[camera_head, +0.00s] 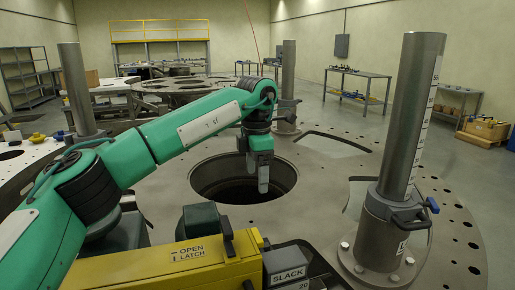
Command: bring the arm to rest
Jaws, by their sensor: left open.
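My left arm, green with grey joints, comes in from the left and reaches across the turret plate (150,205). My left gripper (263,188) points down over the near side of a large round dark hole (230,192) in the plate. It is open, and nothing shows between its fingers. My right gripper is not in view.
A tall grey post (411,120) with a clamp stands on the right of the plate. Other posts stand at the back (288,80) and left (75,88). A yellow box marked "OPEN LATCH" (165,262) is close in front. Tables and shelves line the walls.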

